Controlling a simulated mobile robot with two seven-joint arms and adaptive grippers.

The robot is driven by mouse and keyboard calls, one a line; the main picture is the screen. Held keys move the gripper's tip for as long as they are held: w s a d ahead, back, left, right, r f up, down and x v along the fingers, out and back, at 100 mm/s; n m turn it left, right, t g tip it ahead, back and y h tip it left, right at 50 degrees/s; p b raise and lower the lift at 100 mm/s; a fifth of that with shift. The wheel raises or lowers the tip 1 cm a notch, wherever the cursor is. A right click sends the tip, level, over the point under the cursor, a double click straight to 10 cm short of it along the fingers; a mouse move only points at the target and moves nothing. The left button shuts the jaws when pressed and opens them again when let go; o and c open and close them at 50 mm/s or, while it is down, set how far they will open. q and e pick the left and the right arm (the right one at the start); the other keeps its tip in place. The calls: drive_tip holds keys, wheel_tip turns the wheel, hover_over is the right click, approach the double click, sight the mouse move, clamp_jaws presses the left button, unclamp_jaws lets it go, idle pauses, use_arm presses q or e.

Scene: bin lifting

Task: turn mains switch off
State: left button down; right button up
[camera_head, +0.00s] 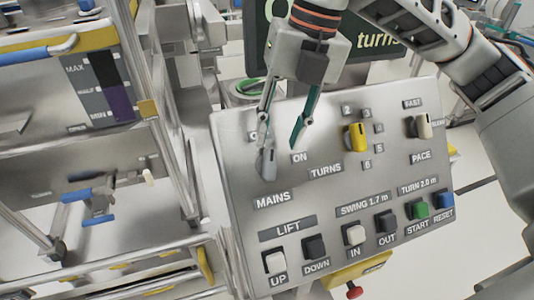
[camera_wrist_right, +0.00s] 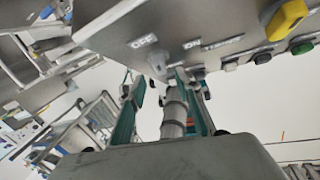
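The mains switch (camera_head: 267,163) is a grey knob at the upper left of the tilted grey control panel (camera_head: 225,150), above the MAINS label. The ON label (camera_head: 299,158) is to its right. The OFF label is partly hidden behind a finger in the head view but readable in the right wrist view (camera_wrist_right: 143,42). I cannot tell the knob's setting for sure. My right gripper (camera_head: 279,139) is open, its two fingers apart and pointing down at the panel just above the switch. One finger is close to the knob; contact is unclear. My left gripper is not in view.
The panel also carries a yellow turns knob (camera_head: 356,137), a pace knob (camera_head: 423,126) and several push buttons along the bottom. A red knob (camera_head: 354,291) sits below its front edge. A metal frame with blue handles stands close on the left.

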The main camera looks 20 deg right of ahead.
sight(271, 161)
drive_tip(key=shift+p+x, duration=0.4)
drive_tip(key=shift+x, duration=3.45)
drive_tip(key=shift+s, duration=0.1)
drive_tip(key=c, duration=0.8)
